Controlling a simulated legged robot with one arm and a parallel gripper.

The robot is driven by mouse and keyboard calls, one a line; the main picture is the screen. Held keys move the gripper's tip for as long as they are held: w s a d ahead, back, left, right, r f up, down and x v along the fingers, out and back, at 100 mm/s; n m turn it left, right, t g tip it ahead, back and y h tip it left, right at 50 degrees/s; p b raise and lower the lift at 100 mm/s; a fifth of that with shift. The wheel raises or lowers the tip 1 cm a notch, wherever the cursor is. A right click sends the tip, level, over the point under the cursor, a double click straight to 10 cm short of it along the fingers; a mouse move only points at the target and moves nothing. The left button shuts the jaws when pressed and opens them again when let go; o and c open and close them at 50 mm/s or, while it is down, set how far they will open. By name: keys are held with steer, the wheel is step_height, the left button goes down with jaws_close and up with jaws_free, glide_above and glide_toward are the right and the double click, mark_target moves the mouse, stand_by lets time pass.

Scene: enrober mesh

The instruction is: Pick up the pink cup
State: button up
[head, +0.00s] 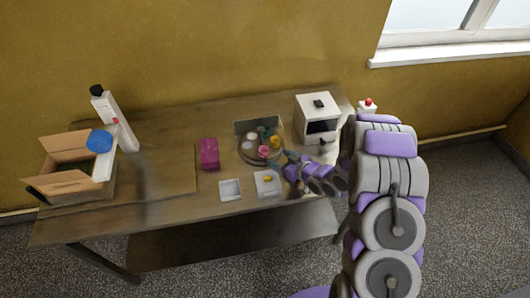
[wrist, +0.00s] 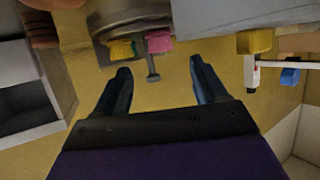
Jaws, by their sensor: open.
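In the wrist view a pink item (wrist: 159,42), likely this cup, shows at the top centre, just past the fingertips. My gripper (head: 278,158) is over the right front part of the tray, close to the cup. In the wrist view my gripper (wrist: 160,68) is open, with nothing between its dark fingers. The pink item lies roughly in line with the gap. The contact area is too small to judge in the head view.
A white drawer box (head: 318,104) stands behind my gripper. A magenta box (head: 209,153) is left of the tray. Two pale square dishes (head: 230,190) and (head: 268,190) lie in front.

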mark_target(261, 149)
steer(key=x, duration=0.2)
steer(key=shift+w+a+f, duration=0.15)
steer(key=shift+a, duration=0.05)
steer(key=shift+w+a+f, duration=0.1)
steer(key=shift+w+a, duration=0.2)
steer(key=shift+a, duration=0.3)
steer(key=shift+w+b+x, duration=0.25)
steer(key=shift+b+x, duration=0.1)
steer(key=shift+x, duration=2.05)
steer(key=shift+d, duration=0.15)
steer(key=c, duration=1.1)
